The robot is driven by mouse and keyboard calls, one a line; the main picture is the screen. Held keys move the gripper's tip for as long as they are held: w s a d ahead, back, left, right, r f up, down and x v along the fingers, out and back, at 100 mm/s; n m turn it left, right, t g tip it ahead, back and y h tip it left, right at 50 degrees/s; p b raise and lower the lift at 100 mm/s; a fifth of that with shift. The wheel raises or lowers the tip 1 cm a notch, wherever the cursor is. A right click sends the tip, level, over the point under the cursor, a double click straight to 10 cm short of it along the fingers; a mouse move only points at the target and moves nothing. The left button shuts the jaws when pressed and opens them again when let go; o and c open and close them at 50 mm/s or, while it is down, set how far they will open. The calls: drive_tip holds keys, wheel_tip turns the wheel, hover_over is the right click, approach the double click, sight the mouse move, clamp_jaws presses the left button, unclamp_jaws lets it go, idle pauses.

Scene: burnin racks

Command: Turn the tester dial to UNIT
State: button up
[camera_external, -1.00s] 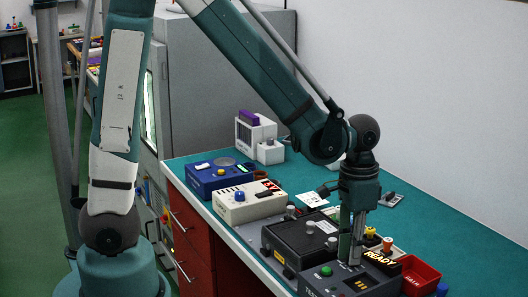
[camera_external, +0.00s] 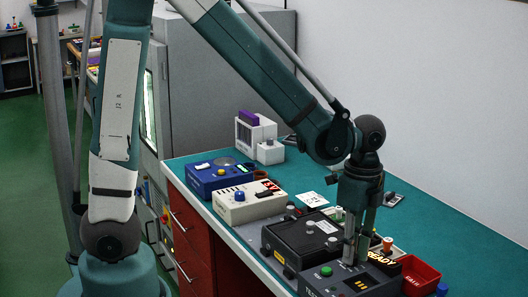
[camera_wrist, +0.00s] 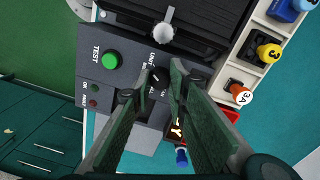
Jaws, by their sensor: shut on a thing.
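The tester (camera_external: 318,286) is a dark grey box at the lower right of the outside view, also seen in the wrist view (camera_wrist: 90,73). It has a green TEST button (camera_wrist: 110,61) and printed UNIT and ALL labels beside the dial. My gripper (camera_external: 354,262) points straight down onto the tester. In the wrist view, my fingers (camera_wrist: 161,72) are closed around the small dark dial (camera_wrist: 155,79). A small pale mark shows there, between the UNIT and ALL labels. The fingers hide most of the dial, so I cannot tell its exact setting.
A black box with grey knobs (camera_external: 292,243) stands behind the tester. A red bin (camera_external: 421,275) is at its right, and a pale holder with coloured-top pieces (camera_wrist: 232,78) is alongside. A cream unit (camera_external: 247,207) and a blue unit (camera_external: 214,180) stand further back. The teal bench at right is mostly clear.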

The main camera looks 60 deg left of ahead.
drive_tip(key=shift+m, duration=0.6)
drive_tip(key=o, duration=0.9)
drive_tip(key=shift+r, duration=0.15)
drive_tip(key=shift+w+r, duration=0.15)
drive_tip(key=shift+r, duration=3.75)
drive_tip(key=shift+a, duration=0.1)
